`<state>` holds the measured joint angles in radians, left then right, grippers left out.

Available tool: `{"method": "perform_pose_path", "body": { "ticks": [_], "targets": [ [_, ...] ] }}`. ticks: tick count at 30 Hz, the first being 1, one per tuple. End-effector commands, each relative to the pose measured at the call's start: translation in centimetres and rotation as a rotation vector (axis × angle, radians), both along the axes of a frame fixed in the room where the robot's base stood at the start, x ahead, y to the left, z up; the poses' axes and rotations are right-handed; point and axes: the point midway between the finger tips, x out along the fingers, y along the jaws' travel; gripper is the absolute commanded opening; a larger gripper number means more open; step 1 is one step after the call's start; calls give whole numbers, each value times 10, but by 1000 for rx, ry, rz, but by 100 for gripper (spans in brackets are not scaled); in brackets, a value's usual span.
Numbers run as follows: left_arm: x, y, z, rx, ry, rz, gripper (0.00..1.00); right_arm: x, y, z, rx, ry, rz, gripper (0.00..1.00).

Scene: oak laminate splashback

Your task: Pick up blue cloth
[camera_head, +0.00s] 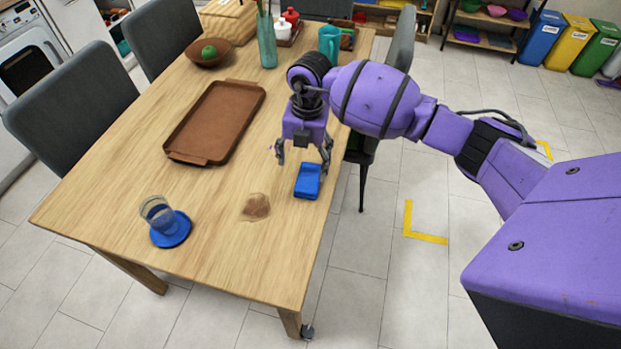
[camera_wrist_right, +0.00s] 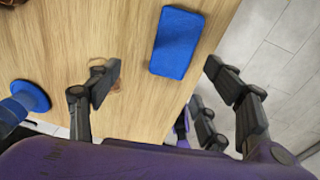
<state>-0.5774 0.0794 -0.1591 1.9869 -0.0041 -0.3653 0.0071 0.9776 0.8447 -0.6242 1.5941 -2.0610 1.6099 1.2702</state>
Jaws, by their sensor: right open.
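The blue cloth (camera_head: 307,181) is a small folded block lying on the wooden table near its right edge. In the right wrist view the cloth (camera_wrist_right: 177,43) lies flat beyond my fingertips, between their lines. My right gripper (camera_head: 304,153) points down just behind and above the cloth, its fingers apart and empty. In the right wrist view the open fingers of my right gripper (camera_wrist_right: 162,70) stand either side, not touching the cloth as far as I can tell.
A brown stain (camera_head: 256,206) is left of the cloth. A brown tray (camera_head: 214,122), a bowl (camera_head: 208,53) and a vase (camera_head: 267,42) are farther back. The table's front middle is clear.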

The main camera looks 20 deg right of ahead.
Motion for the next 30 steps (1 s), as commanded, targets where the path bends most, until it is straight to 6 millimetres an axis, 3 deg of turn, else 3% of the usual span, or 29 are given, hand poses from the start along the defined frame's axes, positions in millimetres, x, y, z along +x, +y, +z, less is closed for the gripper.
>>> {"method": "perform_pose_path", "body": {
  "ticks": [2,5,21,29,30],
  "targets": [
    [0,0,0,0,1,0,59,5,-17,6,-63,5,-23,72],
    [0,0,-1,0,1,0,59,6,-23,1,-86,8,-34,72],
    [0,0,0,-1,1,0,59,6,-18,-67,-81,9,-30,72],
    [0,0,0,-1,1,1,59,6,-18,-70,-80,7,-28,72],
    [0,0,0,-1,1,1,59,6,-18,-70,-80,7,-28,68]
  ]
}}
